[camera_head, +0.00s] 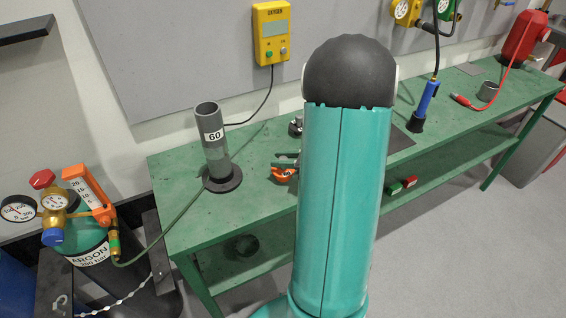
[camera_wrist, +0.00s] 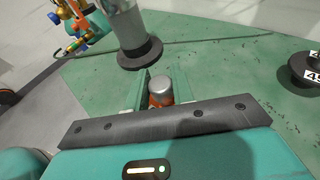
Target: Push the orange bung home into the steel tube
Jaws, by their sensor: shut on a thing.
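A grey tube (camera_head: 212,143) marked 60 stands upright on a round dark base (camera_head: 223,182) on the green bench, its open mouth up. I take it to be the steel tube. Its lower part and base also show in the wrist view (camera_wrist: 139,54), beyond my fingers. My gripper (camera_head: 286,160) is to the right of the tube and apart from it, low over the bench. In the wrist view my gripper (camera_wrist: 162,92) is shut on the orange bung (camera_wrist: 159,100), which has a silver-grey rounded end. The bung (camera_head: 284,175) is partly hidden by a finger in the head view.
A green hose (camera_head: 158,238) runs from the argon bottle (camera_head: 95,255) to the tube's base. A blue torch (camera_head: 425,103) stands farther right. My arm hides the bench middle.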

